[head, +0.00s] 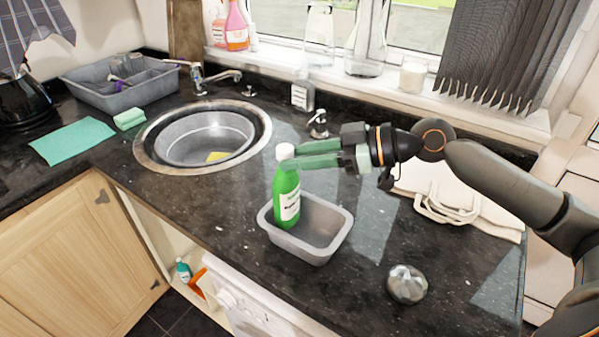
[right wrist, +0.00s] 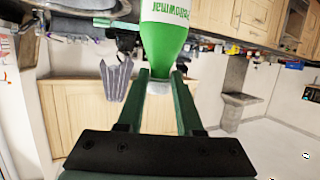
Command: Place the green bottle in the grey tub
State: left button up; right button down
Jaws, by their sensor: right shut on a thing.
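The green bottle (head: 287,198) has a white cap and a white label. It is upright, with its lower part over or inside the left end of the grey tub (head: 340,232); I cannot tell whether its base touches the tub floor. My right gripper (head: 288,157) comes in from the right and is shut on the bottle near its cap. In the right wrist view the bottle (right wrist: 166,45) appears inverted, its neck between my fingertips (right wrist: 160,82). My left gripper is not in view.
A round sink (head: 204,138) lies left of the tub. A faceted glass object (head: 407,284) stands near the counter's front edge. A folded cream cloth bag (head: 455,197) lies behind on the right. A soap dispenser (head: 318,125) stands behind.

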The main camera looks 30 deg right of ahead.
aim_at(294, 172)
notch_tip(294, 172, down, 3)
jog(key=shift+r, duration=0.1)
jog(key=c, duration=0.6)
grip_release()
jog(key=shift+f, duration=0.25)
jog(key=shift+o, duration=0.2)
